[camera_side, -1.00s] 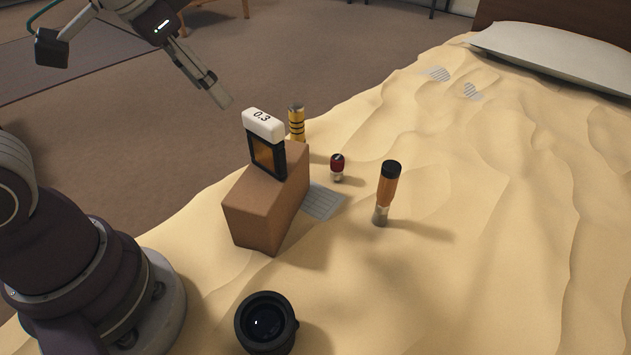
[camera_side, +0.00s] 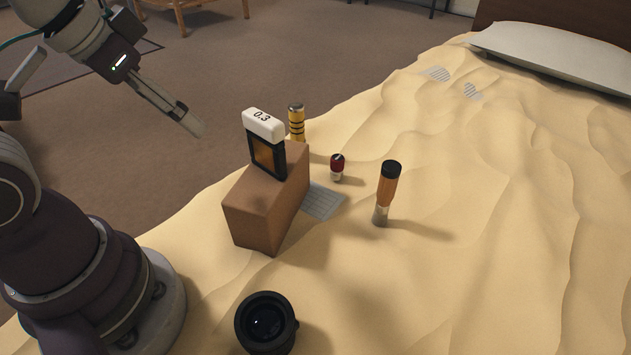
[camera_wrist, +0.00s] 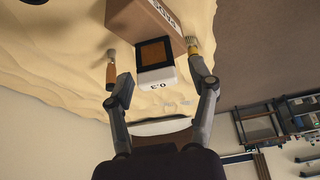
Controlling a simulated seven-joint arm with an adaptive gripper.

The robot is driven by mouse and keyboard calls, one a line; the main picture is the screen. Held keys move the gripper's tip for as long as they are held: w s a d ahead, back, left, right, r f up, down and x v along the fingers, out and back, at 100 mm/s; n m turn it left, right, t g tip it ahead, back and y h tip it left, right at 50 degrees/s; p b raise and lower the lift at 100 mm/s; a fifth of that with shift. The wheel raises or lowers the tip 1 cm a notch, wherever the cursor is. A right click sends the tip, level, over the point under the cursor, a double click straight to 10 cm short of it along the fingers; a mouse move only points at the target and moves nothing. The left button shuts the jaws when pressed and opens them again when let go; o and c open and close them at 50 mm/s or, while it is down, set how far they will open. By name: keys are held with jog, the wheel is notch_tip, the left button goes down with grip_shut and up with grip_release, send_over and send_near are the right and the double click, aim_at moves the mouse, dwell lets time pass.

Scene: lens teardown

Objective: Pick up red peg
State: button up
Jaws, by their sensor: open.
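The red peg (camera_side: 337,166) is a short, dark red piece with a pale lower end. It stands upright on the sandy surface, right of the brown box, in the side view. I cannot make it out in the wrist view. My gripper (camera_side: 197,130) is in the air at the upper left of the side view, left of the box and well apart from the peg. In the wrist view my gripper (camera_wrist: 170,88) has its two fingers spread wide with nothing held between them.
A brown box (camera_side: 262,212) bears a black-framed filter with a white "0.3" top (camera_side: 264,124). A yellow-black striped cylinder (camera_side: 296,122) stands behind it. An orange black-capped cylinder (camera_side: 388,190) stands right of the peg. A black lens (camera_side: 266,322) lies in front. The right side is clear.

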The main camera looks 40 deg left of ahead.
notch_tip(320, 180, up, 5)
jog(key=m+g, duration=0.1)
jog(key=m, duration=3.4)
send_over(336, 159)
jog(key=s, duration=0.4)
jog(key=shift+n+y, duration=0.3)
jog(key=shift+n, duration=0.1)
jog(key=s+x, duration=0.1)
jog(key=x, duration=0.7)
jog(key=s+f+x, duration=0.1)
jog(key=s+x, duration=0.1)
jog(key=x, duration=0.6)
jog(key=s+d+f+x, duration=0.1)
jog(key=s+x, duration=0.1)
jog(key=x, duration=0.6)
jog(key=shift+w+f, duration=0.1)
jog(key=shift+f, duration=0.3)
grip_shut()
